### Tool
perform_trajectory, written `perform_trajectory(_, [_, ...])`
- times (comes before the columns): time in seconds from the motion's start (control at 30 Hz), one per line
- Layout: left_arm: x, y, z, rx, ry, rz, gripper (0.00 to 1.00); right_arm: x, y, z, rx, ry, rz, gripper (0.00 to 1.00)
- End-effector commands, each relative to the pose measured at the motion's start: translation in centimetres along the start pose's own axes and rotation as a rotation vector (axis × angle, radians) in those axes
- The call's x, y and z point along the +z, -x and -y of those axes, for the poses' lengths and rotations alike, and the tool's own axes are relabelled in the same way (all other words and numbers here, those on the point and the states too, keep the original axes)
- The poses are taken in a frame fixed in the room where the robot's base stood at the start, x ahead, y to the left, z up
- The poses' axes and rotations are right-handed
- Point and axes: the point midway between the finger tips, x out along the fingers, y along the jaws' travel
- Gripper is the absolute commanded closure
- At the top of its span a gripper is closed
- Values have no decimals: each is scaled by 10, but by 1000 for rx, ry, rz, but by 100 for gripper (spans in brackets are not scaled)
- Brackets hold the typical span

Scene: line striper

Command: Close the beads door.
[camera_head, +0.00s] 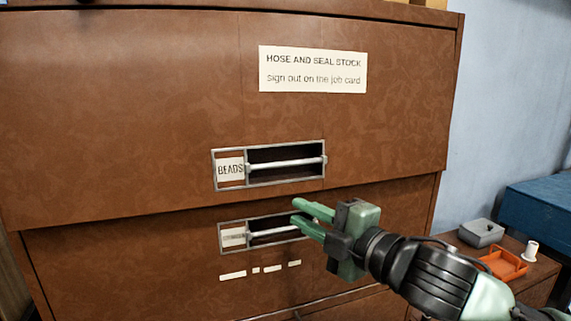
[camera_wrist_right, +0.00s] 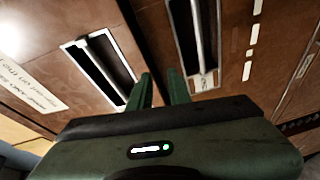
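The beads door (camera_head: 120,110) is the wide brown upper front of a cabinet, with a "BEADS" label (camera_head: 230,169). Its lower edge stands out in front of the panel below, so it looks partly open. Its framed bar handle (camera_head: 285,164) also shows at the left of the right wrist view (camera_wrist_right: 99,70). My right gripper (camera_head: 297,211) is in front of the cabinet, below the beads handle and beside the lower handle's right end. Its green fingers (camera_wrist_right: 161,88) are apart with nothing between them. Contact with the cabinet cannot be told. My left gripper is not in view.
The lower panel (camera_head: 90,270) has a similar handle (camera_head: 262,231). A white sign (camera_head: 313,69) is on the beads door. At the right, a low surface holds a grey box (camera_head: 481,233), an orange tray (camera_head: 504,265) and a white cup (camera_head: 530,251). A blue chest (camera_head: 540,215) stands behind.

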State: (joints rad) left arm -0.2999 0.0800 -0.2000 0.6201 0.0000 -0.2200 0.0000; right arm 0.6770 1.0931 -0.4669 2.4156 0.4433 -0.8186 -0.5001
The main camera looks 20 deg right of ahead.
Motion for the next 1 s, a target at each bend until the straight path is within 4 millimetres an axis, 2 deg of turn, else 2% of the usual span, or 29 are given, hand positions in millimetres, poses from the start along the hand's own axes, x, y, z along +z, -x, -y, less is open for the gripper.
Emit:
perform_trajectory(0.03, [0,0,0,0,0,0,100,1,5,-25,38,71,-9,81])
perform_trajectory(0.1, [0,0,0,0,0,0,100,-1,11,-47,72,134,-23,81])
perform_trajectory(0.23, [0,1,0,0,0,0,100,-2,16,-68,104,190,-35,81])
perform_trajectory(0.37, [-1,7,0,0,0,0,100,-4,7,-74,110,193,-38,81])
perform_trajectory(0.73, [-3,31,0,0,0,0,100,-6,-49,-79,108,192,-37,81])
perform_trajectory(1.0, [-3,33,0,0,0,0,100,-6,-60,-77,107,195,-35,81])
